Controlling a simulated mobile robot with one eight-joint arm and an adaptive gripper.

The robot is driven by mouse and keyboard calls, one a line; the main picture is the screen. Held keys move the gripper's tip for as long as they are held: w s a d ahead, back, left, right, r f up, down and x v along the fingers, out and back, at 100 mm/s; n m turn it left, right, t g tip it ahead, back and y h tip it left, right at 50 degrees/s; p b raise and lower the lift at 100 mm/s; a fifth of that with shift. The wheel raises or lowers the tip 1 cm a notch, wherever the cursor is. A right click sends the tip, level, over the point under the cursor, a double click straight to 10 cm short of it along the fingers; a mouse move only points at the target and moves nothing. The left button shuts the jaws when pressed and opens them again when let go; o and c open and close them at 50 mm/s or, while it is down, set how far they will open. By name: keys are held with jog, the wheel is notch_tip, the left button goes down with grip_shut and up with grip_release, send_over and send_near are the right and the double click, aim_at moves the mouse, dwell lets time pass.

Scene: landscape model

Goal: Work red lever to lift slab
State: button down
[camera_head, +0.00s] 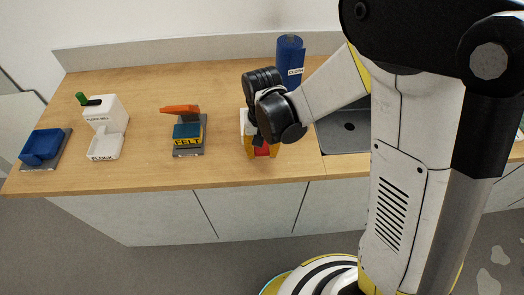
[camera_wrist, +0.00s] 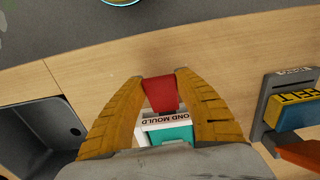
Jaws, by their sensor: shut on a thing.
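The red lever (camera_wrist: 161,95) is between the yellow fingers of my gripper (camera_wrist: 161,76) in the wrist view, and the fingers are shut on it. It stands out from a white mould (camera_wrist: 168,123) whose label reads "OND MOULD", its first part hidden by a finger. A teal slab (camera_wrist: 173,135) shows in the white frame, partly covered by my gripper. I cannot tell how high the slab sits. In the head view, my gripper (camera_head: 262,149) reaches down at the counter's front, with the red lever (camera_head: 263,152) between its fingertips. My wrist hides most of the mould there.
A felt device (camera_head: 188,141) with an orange lever (camera_head: 180,109) stands to the left. Farther left are a white flock mill (camera_head: 105,112) and a blue tray (camera_head: 41,146). A blue cylinder (camera_head: 290,58) stands behind; a sink (camera_head: 345,132) is at right. Bare counter separates the devices.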

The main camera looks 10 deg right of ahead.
jog(key=f+t+b, duration=0.2)
jog(key=shift+s+b, duration=0.35)
jog(key=shift+b, duration=0.05)
jog(key=shift+f+t+b, duration=0.2)
jog(key=shift+t+b, duration=0.35)
jog(key=shift+t, duration=0.25)
jog(key=shift+r, duration=0.1)
